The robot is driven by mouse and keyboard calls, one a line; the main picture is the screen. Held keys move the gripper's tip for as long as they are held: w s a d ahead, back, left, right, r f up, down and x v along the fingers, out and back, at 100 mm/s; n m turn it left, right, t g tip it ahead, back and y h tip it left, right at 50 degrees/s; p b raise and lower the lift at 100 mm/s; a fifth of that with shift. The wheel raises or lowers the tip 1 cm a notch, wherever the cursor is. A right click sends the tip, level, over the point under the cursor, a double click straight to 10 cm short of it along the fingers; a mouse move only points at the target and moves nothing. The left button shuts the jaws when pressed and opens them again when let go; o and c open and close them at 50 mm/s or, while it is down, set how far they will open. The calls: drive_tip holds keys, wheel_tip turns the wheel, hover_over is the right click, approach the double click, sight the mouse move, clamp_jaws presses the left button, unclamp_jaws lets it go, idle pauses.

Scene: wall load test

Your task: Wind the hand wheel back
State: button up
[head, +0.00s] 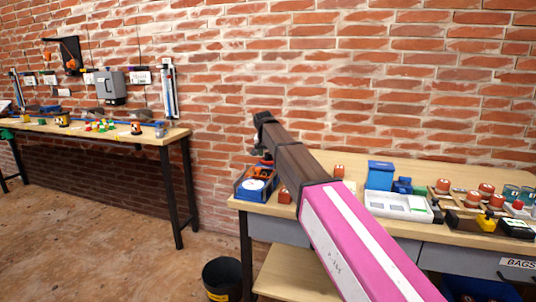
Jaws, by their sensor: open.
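On the wall at the far left is a black panel (70,52) with an orange arm or handle (55,43) across it. It is small, and I cannot tell for sure whether this is the hand wheel. A grey box (110,87) is on the wall to its right. A tall narrow blue-and-white gauge-like strip (171,90) is further right. My gripper (260,153) is a small dark shape at the far end of my arm, partly hidden by the arm. It is open, above the near workbench's left end, well away from the wall fittings.
A left bench (150,138) with small coloured parts stands under the wall fittings. A black bin (222,277) stands on the floor. Floor (100,240) at left is clear.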

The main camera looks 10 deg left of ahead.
drive_tip(key=c, duration=0.9)
drive_tip(key=n+y, duration=0.1)
drive_tip(key=n, duration=0.3)
drive_tip(key=shift+d+n+y, duration=0.1)
drive_tip(key=shift+n+y, duration=0.3)
drive_tip(key=n+y, duration=0.1)
drive_tip(key=n, duration=0.1)
drive_tip(key=n+g, duration=0.1)
drive_tip(key=n, duration=0.2)
drive_tip(key=shift+w+y, duration=0.1)
drive_tip(key=shift+y, duration=0.3)
drive_tip(key=n+g, duration=0.1)
drive_tip(key=n, duration=0.1)
drive_tip(key=n+y, duration=0.1)
drive_tip(key=n, duration=0.2)
drive_tip(key=shift+d+g, duration=0.1)
drive_tip(key=shift+g, duration=0.3)
drive_tip(key=n+g, duration=0.2)
drive_tip(key=n, duration=0.2)
drive_tip(key=shift+n, duration=0.4)
